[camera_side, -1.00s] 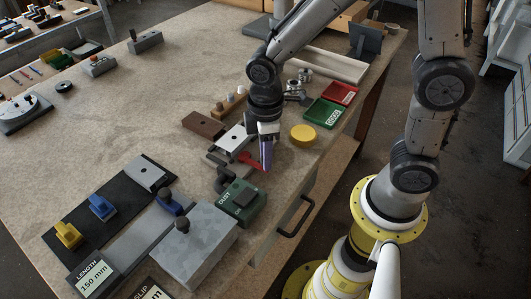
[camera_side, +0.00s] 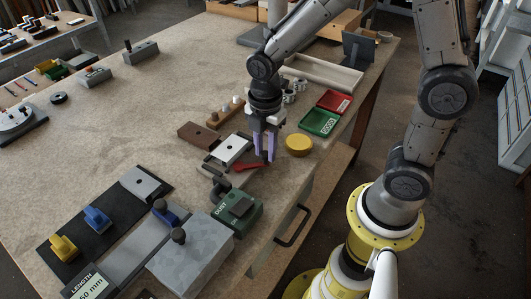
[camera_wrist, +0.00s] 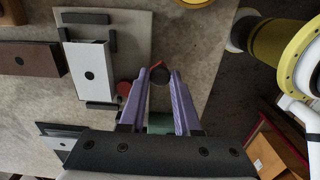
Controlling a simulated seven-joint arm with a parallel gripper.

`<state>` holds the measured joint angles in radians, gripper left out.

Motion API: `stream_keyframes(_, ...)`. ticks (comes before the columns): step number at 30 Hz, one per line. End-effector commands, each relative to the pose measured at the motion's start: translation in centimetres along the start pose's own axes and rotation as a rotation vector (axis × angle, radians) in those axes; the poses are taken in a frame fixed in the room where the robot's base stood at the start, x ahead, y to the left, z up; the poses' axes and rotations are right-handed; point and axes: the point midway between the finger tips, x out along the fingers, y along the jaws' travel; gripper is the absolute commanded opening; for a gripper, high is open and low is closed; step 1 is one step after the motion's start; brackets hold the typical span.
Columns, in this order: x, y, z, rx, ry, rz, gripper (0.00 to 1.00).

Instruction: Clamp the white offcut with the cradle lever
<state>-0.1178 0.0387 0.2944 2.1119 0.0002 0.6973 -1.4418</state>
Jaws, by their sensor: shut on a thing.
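The white offcut (camera_side: 232,149) is a flat pale plate with a dark hole. It lies in a grey cradle; in the wrist view the offcut (camera_wrist: 90,70) sits among dark stop bars on the cradle plate (camera_wrist: 134,30). The red cradle lever (camera_side: 246,168) is right of the offcut's near end. In the wrist view the lever (camera_wrist: 157,65) shows partly, with a dark round knob (camera_wrist: 160,77) between the fingertips. My gripper (camera_side: 265,159), with purple fingers, is shut on the lever's knob end; it also shows in the wrist view (camera_wrist: 162,74). The finger contact is partly hidden.
A brown block (camera_side: 200,136) lies left of the cradle. A yellow round (camera_side: 298,145) and green (camera_side: 320,122) and red (camera_side: 334,101) trays are to the right. A green dust box (camera_side: 236,213) and grey block (camera_side: 190,262) stand nearer. The bench's left middle is clear.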

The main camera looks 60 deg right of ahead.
Motion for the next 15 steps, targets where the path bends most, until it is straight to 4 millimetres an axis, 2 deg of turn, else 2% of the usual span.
stream_keyframes(15, -0.2, 2.6, 1.6, -0.446, -0.001, 0.006, 0.00)
